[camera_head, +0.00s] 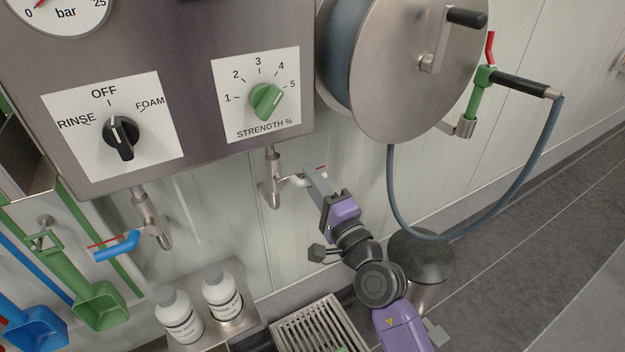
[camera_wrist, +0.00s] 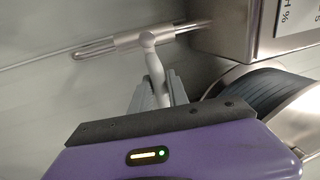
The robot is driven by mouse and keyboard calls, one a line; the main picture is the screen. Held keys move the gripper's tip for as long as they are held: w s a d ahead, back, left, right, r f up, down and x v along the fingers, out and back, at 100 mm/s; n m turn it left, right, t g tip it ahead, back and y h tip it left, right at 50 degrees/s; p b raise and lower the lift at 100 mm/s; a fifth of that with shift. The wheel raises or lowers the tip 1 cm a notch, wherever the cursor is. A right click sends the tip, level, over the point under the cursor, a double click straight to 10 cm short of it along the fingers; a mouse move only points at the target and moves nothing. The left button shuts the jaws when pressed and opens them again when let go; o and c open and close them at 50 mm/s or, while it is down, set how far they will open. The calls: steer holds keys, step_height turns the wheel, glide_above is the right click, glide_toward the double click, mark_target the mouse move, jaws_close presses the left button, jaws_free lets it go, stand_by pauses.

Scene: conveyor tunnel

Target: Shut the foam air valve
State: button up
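A white valve lever (camera_head: 303,181) sticks out to the right from a metal pipe (camera_head: 272,182) below the strength dial. It is the likely foam air valve, but no label on it can be read. A thin red line shows beside it. My gripper (camera_head: 312,177) reaches the lever from the lower right. In the wrist view the white lever (camera_wrist: 155,72) runs down from the pipe (camera_wrist: 125,41) between the two grey ribbed fingers (camera_wrist: 160,92). The fingers appear closed around its end, which is partly hidden.
A blue valve lever (camera_head: 116,246) is at left. Two white bottles (camera_head: 178,315) stand on a shelf below. A hose reel (camera_head: 405,70) with a hanging hose (camera_head: 420,230) is at right.

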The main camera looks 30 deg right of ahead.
steer(key=shift+o, duration=1.3)
steer(key=shift+s, duration=0.1)
steer(key=s+f+b, duration=0.1)
steer(key=s, duration=0.6)
steer(key=shift+s+f, duration=0.25)
